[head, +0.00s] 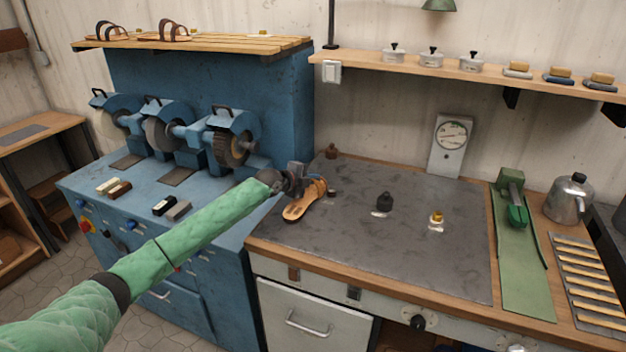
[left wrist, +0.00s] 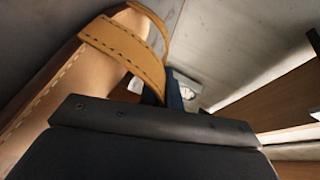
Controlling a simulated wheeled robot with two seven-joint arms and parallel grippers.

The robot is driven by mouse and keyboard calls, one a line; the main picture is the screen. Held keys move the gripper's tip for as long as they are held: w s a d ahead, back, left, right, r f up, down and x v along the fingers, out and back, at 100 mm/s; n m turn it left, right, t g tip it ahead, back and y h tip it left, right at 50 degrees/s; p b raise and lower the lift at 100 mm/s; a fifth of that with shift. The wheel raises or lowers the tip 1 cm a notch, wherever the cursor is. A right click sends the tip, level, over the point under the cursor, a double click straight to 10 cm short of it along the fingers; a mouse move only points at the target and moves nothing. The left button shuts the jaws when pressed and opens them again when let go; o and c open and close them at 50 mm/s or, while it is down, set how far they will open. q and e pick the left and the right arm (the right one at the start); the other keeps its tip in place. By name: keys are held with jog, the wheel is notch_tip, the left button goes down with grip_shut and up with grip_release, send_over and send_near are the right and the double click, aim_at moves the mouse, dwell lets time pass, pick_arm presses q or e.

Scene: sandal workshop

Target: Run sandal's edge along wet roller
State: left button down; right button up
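The tan leather sandal (head: 303,203) is at the end of my left arm, over the left part of the grey worktop (head: 345,240). My left gripper (head: 300,183) is shut on it near its strap; whether the sole touches the worktop I cannot tell. In the left wrist view the stitched strap (left wrist: 125,50) and the sole's side (left wrist: 45,95) lie close by the gripper (left wrist: 172,95), whose fingertips are partly hidden behind the strap. I cannot clearly make out a wet roller. My right gripper is not in view.
A blue machine with several wheels (head: 232,140) stands left of the worktop. On the worktop are a small black knobbed piece (head: 385,201) and a brass-topped piece (head: 437,218).

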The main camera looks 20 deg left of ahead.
pick_arm(q)
jog(key=shift+d, duration=0.25)
dwell(1.4)
jog(key=shift+w+b, duration=0.8)
jog(key=shift+b, duration=0.05)
jog(key=shift+d+f+b, duration=0.1)
jog(key=shift+f+b, duration=0.05)
jog(key=shift+b, duration=0.25)
dwell(1.4)
jog(key=shift+w+b, duration=0.6)
jog(key=shift+b, duration=0.15)
dwell(0.7)
jog(key=shift+w+d+f, duration=0.3)
jog(key=shift+w+f, duration=0.05)
jog(key=shift+w, duration=0.15)
jog(key=shift+s+r, duration=0.1)
jog(key=shift+s, duration=0.05)
jog(key=shift+d+r, duration=0.1)
